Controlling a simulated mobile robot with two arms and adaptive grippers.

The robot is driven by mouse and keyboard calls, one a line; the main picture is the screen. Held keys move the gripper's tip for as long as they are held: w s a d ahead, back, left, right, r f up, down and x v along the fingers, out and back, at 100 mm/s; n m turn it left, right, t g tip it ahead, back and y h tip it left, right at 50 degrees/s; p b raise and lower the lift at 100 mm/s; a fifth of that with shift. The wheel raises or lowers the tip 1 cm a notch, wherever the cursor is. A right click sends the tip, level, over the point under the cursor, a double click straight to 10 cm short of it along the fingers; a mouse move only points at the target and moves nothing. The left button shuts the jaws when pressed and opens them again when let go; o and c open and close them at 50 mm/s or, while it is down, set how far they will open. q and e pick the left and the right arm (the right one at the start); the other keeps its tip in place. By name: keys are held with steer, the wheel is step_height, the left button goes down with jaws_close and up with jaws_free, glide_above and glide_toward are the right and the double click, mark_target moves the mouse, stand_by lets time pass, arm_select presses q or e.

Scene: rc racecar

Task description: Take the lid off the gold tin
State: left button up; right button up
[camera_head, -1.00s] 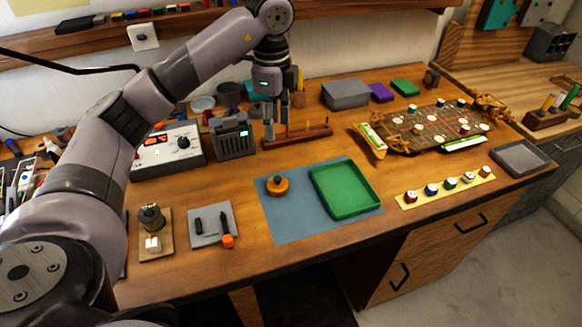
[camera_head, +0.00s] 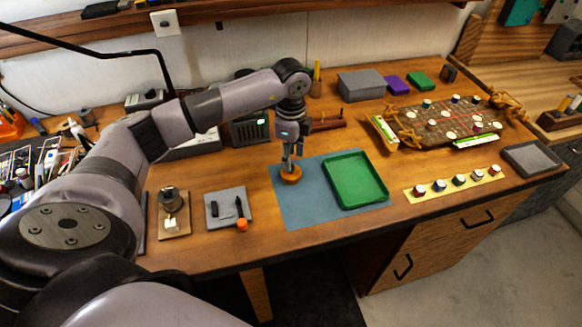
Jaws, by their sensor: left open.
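A small round orange-gold tin (camera_head: 291,177) sits on the blue mat (camera_head: 295,211), left of the green tray. My left gripper (camera_head: 289,165) points down right over the tin, with its fingertips at the tin's top. The fingers are open; I cannot tell whether they touch the lid. The fingers partly hide the tin's top, so the lid's knob and seam cannot be made out. My right gripper is not in view.
A green tray (camera_head: 355,181) lies on the mat close to the right of the tin. A grey pad with small tools (camera_head: 228,209) lies to the left. A yellow strip with several knobs (camera_head: 457,184) and a brown circuit board (camera_head: 447,125) are farther right.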

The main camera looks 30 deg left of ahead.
arm_select(q)
step_height(320, 180, down, 2)
steer(key=shift+w+f+p, duration=0.1)
steer(key=shift+f+p, duration=0.15)
steer(key=shift+p, duration=0.1)
steer(key=shift+f, duration=0.5)
steer(key=c, duration=0.9)
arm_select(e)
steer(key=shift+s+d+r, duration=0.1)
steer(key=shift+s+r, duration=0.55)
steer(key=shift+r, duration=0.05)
